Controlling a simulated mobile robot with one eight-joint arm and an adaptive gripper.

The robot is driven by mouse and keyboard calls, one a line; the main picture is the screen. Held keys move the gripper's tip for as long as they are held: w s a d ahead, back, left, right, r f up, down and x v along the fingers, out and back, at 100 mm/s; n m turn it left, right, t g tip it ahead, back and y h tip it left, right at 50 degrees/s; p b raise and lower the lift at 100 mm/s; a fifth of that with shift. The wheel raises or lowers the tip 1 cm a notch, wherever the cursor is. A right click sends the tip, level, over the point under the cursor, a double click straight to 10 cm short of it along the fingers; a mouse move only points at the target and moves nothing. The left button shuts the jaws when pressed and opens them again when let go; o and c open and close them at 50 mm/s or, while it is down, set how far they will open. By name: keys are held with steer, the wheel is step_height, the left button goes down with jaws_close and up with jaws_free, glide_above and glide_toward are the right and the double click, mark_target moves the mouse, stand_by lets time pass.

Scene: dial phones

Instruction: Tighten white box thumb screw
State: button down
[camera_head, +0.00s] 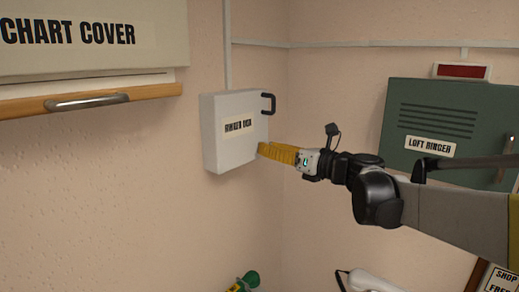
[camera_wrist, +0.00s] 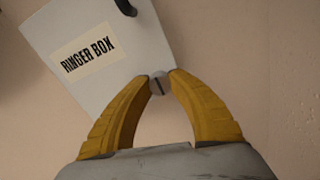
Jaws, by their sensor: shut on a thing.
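The white box (camera_head: 233,131), labelled "RINGER BOX" in the wrist view (camera_wrist: 100,60), is mounted on the wall. A small grey slotted thumb screw (camera_wrist: 159,84) sits at its lower right corner in the wrist view. My gripper (camera_wrist: 160,78) has its yellow fingertips closed on either side of the screw, touching it. In the head view my gripper (camera_head: 262,149) reaches the box's lower right edge from the right. The screw is hidden behind the fingers there. The box door looks closed.
A green "LOFT RINGER" cabinet (camera_head: 440,125) hangs to the right, behind my arm. A chart cover (camera_head: 90,40) with a wooden rail (camera_head: 90,103) is at upper left. The wall below the box is clear.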

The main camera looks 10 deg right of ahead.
steer(key=c, duration=1.2)
jaws_free()
steer(key=shift+o, duration=0.2)
steer(key=v, duration=1.2)
